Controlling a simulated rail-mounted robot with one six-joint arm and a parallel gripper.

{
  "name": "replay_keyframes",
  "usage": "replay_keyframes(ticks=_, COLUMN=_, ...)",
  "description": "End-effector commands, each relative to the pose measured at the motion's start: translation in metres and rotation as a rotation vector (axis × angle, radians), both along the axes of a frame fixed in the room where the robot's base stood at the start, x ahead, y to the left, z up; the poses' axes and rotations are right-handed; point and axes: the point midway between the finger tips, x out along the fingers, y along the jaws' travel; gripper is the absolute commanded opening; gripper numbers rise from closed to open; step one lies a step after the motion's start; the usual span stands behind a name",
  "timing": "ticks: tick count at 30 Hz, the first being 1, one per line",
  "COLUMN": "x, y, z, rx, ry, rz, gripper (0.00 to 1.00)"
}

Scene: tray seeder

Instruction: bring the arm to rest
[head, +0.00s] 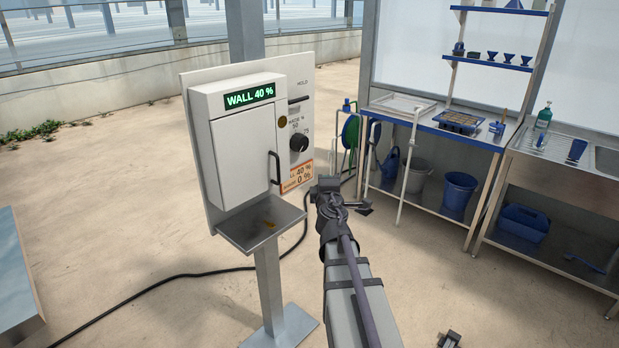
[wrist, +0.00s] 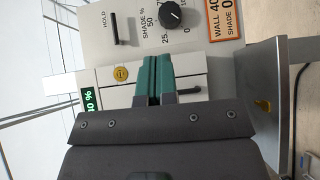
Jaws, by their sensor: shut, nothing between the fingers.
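My gripper shows in the wrist view (wrist: 158,65) with its green fingertips together and nothing between them. I cannot tell whether the fingertips touch anything. In the head view my arm reaches up from the bottom middle and ends just right of the cabinet; the fingertips are hard to make out there. The cabinet door is closed, and its green display (head: 249,96) reads WALL 40 %.
The panel carries a black shade knob (head: 298,143), a HOLD slot (wrist: 115,28) and an orange label (head: 297,176). Workbenches (head: 450,130) stand right; a black cable (head: 170,285) crosses open floor.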

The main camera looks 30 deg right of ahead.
Motion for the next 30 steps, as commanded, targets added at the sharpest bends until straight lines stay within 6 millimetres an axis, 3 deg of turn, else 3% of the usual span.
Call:
replay_keyframes(ticks=8, x=-0.004, y=-0.002, z=0.0, rx=0.002, ry=-0.001, rz=-0.001, gripper=0.0)
replay_keyframes(ticks=11, x=-0.009, y=-0.012, z=-0.002, rx=0.034, ry=-0.005, rz=-0.066, gripper=0.0)
replay_keyframes(ticks=14, x=-0.038, y=-0.036, z=-0.019, rx=0.232, ry=-0.039, rz=-0.287, gripper=0.0)
replay_keyframes(ticks=16, x=-0.069, y=-0.036, z=-0.052, rx=0.488, ry=-0.043, rz=-0.502, gripper=0.0)
replay_keyframes(ticks=17, x=-0.082, y=-0.024, z=-0.071, rx=0.62, ry=-0.022, rz=-0.592, gripper=0.0)
replay_keyframes(ticks=19, x=-0.105, y=0.028, z=-0.115, rx=0.913, ry=0.088, rz=-0.76, gripper=0.0)
replay_keyframes(ticks=22, x=-0.131, y=0.117, z=-0.153, rx=1.204, ry=0.322, rz=-0.891, gripper=0.0)
replay_keyframes(ticks=24, x=-0.148, y=0.177, z=-0.165, rx=1.335, ry=0.503, rz=-0.926, gripper=0.0)
replay_keyframes(ticks=27, x=-0.165, y=0.247, z=-0.17, rx=1.428, ry=0.711, rz=-0.904, gripper=0.0)
replay_keyframes(ticks=30, x=-0.167, y=0.287, z=-0.17, rx=1.42, ry=0.788, rz=-0.833, gripper=0.0)
